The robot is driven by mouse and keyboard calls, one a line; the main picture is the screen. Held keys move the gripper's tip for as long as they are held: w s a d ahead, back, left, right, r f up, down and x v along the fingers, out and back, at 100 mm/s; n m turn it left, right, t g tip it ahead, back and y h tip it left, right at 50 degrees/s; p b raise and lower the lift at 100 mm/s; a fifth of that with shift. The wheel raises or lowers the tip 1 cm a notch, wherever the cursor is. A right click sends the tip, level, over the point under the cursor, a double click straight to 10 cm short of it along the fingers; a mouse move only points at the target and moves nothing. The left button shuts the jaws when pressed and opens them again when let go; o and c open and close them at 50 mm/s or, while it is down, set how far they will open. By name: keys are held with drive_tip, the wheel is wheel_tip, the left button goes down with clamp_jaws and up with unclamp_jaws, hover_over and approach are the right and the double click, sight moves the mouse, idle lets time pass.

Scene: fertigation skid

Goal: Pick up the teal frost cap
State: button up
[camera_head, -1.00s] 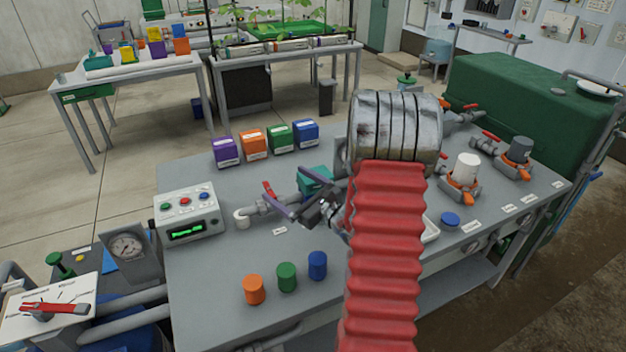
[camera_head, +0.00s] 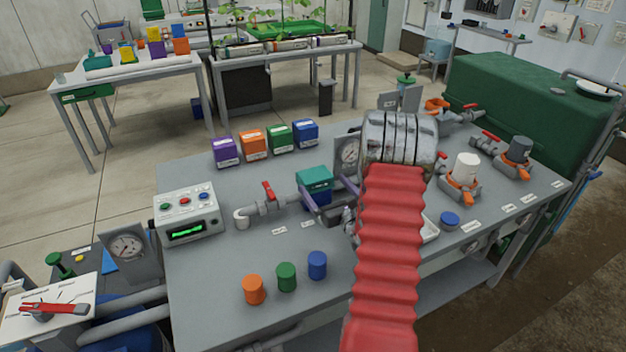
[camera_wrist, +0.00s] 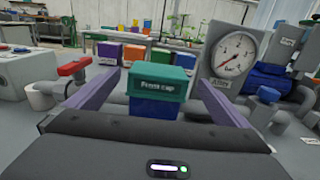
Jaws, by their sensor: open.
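The teal frost cap (camera_head: 315,177) sits on top of a blue block-shaped body (camera_head: 317,197) on the grey bench. In the wrist view the cap (camera_wrist: 158,82), labelled "Frost cap", is centred ahead, with the blue body (camera_wrist: 157,107) below it. My gripper (camera_head: 322,186) is open, its purple fingers pointing toward the cap. In the wrist view the gripper (camera_wrist: 155,76) has one finger to each side of the cap, with nothing held. I cannot tell whether either finger touches it. My red arm sleeve hides part of the bench.
A pressure gauge (camera_wrist: 236,55) stands close right of the cap. A pipe with a red-handled valve (camera_head: 268,192) lies to the left. Several coloured boxes (camera_head: 254,144) stand behind. Small orange, green and blue cylinders (camera_head: 287,277) stand on the front part of the bench.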

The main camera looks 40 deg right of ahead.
sight(317, 175)
drive_tip(key=x, duration=0.6)
drive_tip(key=x, duration=0.5)
drive_tip(key=shift+w, duration=0.1)
drive_tip(key=shift+c, duration=0.4)
idle(0.3)
drive_tip(key=c, duration=1)
wheel_tip(317, 175, up, 18)
idle(0.5)
idle(0.4)
